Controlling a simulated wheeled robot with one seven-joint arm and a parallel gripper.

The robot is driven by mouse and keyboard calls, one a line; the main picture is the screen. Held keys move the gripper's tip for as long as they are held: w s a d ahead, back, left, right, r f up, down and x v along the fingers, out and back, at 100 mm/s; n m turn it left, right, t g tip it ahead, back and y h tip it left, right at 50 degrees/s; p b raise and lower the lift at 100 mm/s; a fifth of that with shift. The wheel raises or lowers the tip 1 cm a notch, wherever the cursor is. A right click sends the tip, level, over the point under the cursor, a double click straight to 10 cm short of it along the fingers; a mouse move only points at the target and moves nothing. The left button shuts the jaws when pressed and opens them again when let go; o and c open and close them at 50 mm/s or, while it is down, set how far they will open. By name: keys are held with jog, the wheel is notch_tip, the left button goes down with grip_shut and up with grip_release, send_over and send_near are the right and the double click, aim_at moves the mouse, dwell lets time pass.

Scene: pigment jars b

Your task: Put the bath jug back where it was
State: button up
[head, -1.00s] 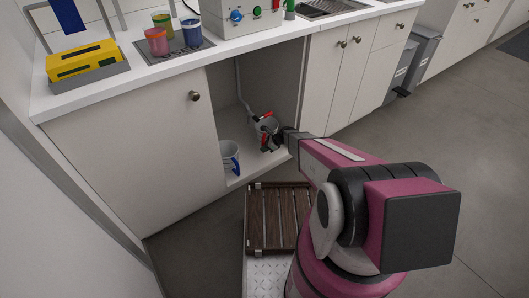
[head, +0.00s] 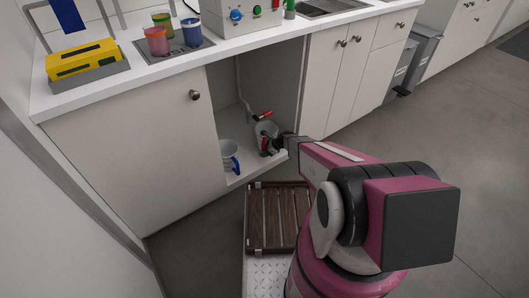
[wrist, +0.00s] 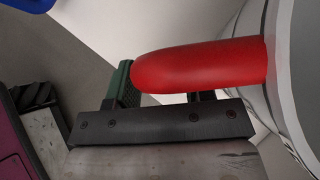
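The bath jug (head: 260,129), grey with a red handle, is inside the open cupboard below the counter, near the front right of its floor. My gripper (head: 283,143) reaches in from the right, at the jug's handle. In the wrist view the red handle (wrist: 200,66) runs left from the jug's pale wall (wrist: 296,60) across my gripper's fingers (wrist: 160,97). The handle appears to be held between them; its underside and the fingertips are hidden. In the head view I cannot tell whether the jug's base touches the cupboard floor.
A white jug with a blue handle (head: 230,156) stands left on the cupboard floor. A red lever (head: 262,114) sits on the pipe behind the bath jug. A slatted wooden crate (head: 278,218) is in front. Colored cups (head: 157,40) stand on the counter.

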jog(key=shift+r, duration=0.1)
jog(key=v, duration=1.2)
jog(key=s+d+r+n+g+h, duration=0.1)
jog(key=s+d+r+n+h, duration=0.3)
jog(key=s+r+n, duration=0.6)
jog(key=s+d+r+n+h, duration=0.4)
jog(key=s+r+n, duration=0.6)
jog(key=r, duration=0.9)
jog(key=s, duration=0.2)
jog(key=shift+s+d+g+h, duration=0.2)
jog(key=shift+s+g+h, duration=0.1)
jog(key=shift+g+h, duration=0.1)
jog(key=shift+f, duration=0.1)
